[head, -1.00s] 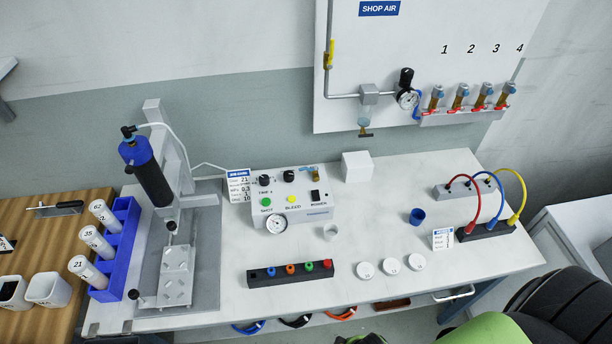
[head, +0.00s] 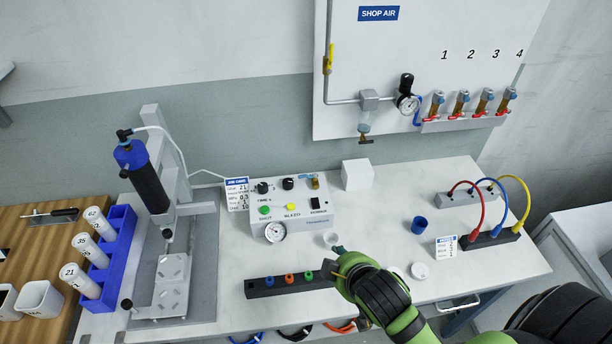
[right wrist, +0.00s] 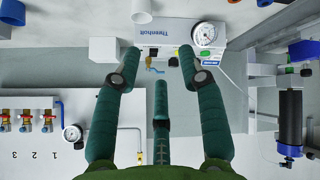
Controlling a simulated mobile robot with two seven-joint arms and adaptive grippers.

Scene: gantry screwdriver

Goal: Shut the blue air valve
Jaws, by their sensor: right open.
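A small brass valve with a blue lever (head: 306,176) sits on the grey control box (head: 288,206). My right gripper (head: 338,258) reaches in from the lower right, over the bench in front of the box. In the right wrist view its green fingers (right wrist: 160,62) are spread apart and empty, with the valve showing between their tips. The gripper touches nothing that I can see. My left gripper is not in view.
A white block (head: 357,174) stands right of the box and a white cup (head: 331,239) in front. A black rack (head: 285,284) lies left of my gripper. The Shop Air panel (head: 352,55) carries several red-handled valves. A press stand (head: 180,180) rises at left.

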